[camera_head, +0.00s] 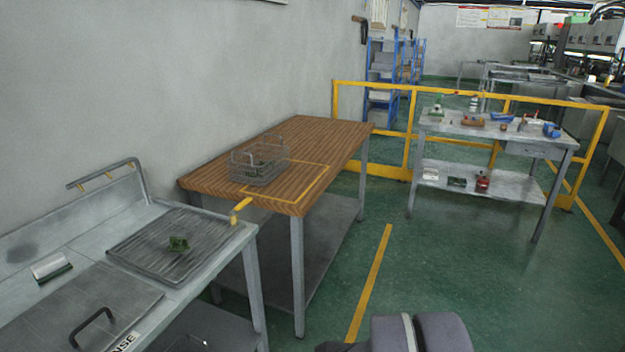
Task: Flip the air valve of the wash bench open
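The wash bench (196,268) is the grey metal bench at the lower left. A small yellow lever (240,206), which looks like its air valve, sits at the bench's right back corner. It sticks out beyond the bench edge toward the wooden table. Whether it stands open or closed I cannot tell. A grey pipe (105,173) with small yellow nozzles rises at the back of the bench. A rounded grey part of my arm shows at the bottom, right of centre, well apart from the lever. My gripper is not in view.
Green floor (450,270) to the right is clear.

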